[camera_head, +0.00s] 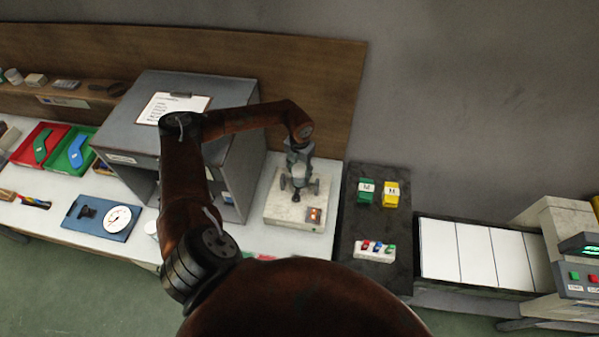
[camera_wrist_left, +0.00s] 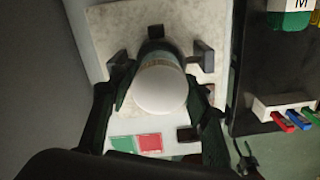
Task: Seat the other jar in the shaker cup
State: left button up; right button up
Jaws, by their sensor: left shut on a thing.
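My left gripper (camera_head: 299,168) is above the shaker, and its fingers (camera_wrist_left: 160,88) are shut on the sides of a jar with a round white lid in the left wrist view (camera_wrist_left: 160,90). The jar stands over the middle of the shaker. A dark rounded part shows behind the jar, but the cup is mostly hidden, so I cannot tell whether the jar is inside it.
A grey cabinet (camera_head: 190,90) with a clipboard stands left of the shaker. White panels (camera_head: 475,250) lie farther right.

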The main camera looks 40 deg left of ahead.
pick_arm(q)
jog(key=shift+f, duration=0.1)
jog(key=o, duration=1.7)
jog(key=shift+r, duration=0.2)
jog(key=shift+w+a+r, duration=0.1)
jog(key=shift+r, duration=0.25)
notch_tip(320, 180, up, 10)
jog(key=b, duration=0.3)
jog(key=shift+r, duration=0.6)
